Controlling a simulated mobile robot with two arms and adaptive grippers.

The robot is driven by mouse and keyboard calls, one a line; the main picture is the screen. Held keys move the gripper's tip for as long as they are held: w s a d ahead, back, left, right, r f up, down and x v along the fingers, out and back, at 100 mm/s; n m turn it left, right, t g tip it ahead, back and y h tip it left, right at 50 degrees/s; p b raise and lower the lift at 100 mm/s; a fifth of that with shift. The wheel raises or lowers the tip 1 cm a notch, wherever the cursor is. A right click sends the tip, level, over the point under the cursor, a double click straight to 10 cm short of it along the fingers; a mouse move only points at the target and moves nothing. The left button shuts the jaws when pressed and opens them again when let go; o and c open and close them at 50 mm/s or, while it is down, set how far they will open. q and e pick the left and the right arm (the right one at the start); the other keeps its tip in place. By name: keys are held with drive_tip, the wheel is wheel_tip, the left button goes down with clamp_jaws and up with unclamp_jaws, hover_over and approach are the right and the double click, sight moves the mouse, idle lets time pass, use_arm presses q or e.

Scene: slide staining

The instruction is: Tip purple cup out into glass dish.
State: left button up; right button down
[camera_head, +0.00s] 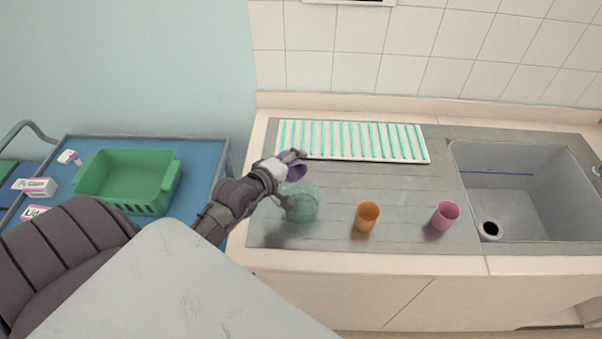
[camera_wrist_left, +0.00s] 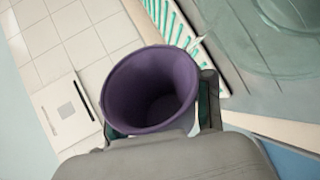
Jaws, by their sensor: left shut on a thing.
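The purple cup (camera_head: 297,170) is in my left gripper (camera_head: 291,178), above the left part of the steel counter. In the left wrist view the cup (camera_wrist_left: 150,88) shows its open mouth toward the camera, and its inside looks empty down to the bottom. The left gripper (camera_wrist_left: 165,118) is shut on it, with fingers at both sides. The glass dish (camera_head: 302,203) stands on the counter just below and in front of the cup. In the left wrist view part of the dish (camera_wrist_left: 290,40) shows at the upper right. My right gripper is not in view.
An orange cup (camera_head: 367,216) and a pink cup (camera_head: 445,215) stand upright right of the dish. A white rack with green strips (camera_head: 350,140) lies behind. A sink (camera_head: 520,190) is at the right. A green basket (camera_head: 128,180) sits on a blue trolley (camera_head: 205,160) at the left.

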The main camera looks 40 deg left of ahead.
use_arm(q)
drive_tip(key=shift+f+b, duration=0.3)
drive_tip(key=shift+f, duration=0.1)
drive_tip(key=shift+d+r+m+t+y+b, duration=0.2)
drive_tip(key=shift+r+m+t+y+b, duration=0.15)
drive_tip(key=shift+m+t+b, duration=0.3)
drive_tip(key=shift+s+r, duration=0.1)
drive_tip(key=shift+r, duration=0.1)
